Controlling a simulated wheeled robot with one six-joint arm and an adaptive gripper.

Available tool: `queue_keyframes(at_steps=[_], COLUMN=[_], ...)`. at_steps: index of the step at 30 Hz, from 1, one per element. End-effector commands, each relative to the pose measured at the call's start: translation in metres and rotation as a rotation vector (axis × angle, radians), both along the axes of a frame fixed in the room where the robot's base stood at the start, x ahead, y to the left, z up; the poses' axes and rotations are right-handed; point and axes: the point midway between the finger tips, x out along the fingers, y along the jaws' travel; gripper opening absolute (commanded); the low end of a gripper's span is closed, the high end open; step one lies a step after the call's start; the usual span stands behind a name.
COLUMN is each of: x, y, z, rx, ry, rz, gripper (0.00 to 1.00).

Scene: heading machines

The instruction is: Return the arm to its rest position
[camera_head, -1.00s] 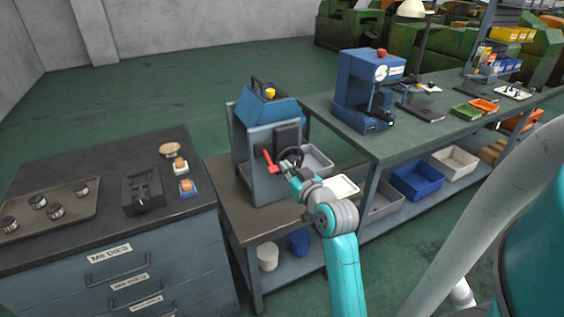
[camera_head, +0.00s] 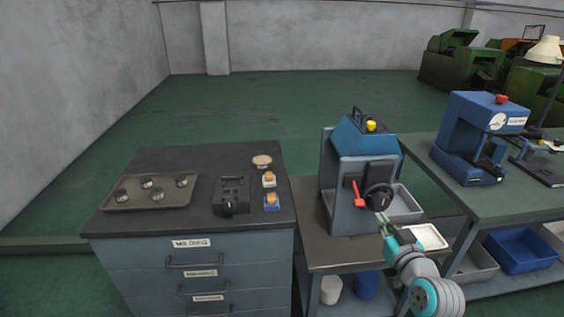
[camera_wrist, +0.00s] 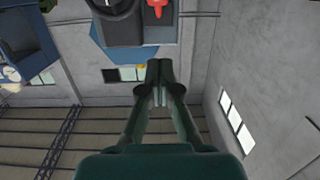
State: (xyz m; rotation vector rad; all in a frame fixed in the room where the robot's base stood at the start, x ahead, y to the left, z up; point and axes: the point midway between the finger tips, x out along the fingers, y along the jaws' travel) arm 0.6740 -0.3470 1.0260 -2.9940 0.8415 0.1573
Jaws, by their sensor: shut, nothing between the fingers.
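My gripper (camera_head: 383,220) is in front of the blue-grey machine (camera_head: 350,205), just below its black handwheel (camera_head: 379,197) in the head view. I cannot tell whether it touches the wheel. My arm reaches up to it from the lower right. In the wrist view, my gripper (camera_wrist: 160,72) is shut, with its fingertips together and nothing between them. The machine's red lever (camera_head: 358,194) hangs left of the wheel. The lever (camera_wrist: 158,8) and part of the wheel (camera_wrist: 112,6) also show at the top of the wrist view.
A drawer cabinet (camera_head: 205,270) on the left bears a tray of dies (camera_head: 150,205) and a black block (camera_head: 231,196). A grey bin (camera_head: 405,207) and a white tray (camera_head: 428,237) lie beside the machine. A blue press (camera_head: 470,140) stands on the right bench. Open floor lies behind.

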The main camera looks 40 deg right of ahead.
Motion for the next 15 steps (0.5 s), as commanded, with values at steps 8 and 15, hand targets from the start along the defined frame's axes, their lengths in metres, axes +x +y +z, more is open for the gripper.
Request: queue_keyframes(at_steps=[8,15], x=[0.001,-0.003], y=[0.013,0.083], z=[-0.012,-0.065], rx=[0.014,0.066], ry=[0.003,0.016], rz=[0.008,0.050], gripper=[0.00,0.00])
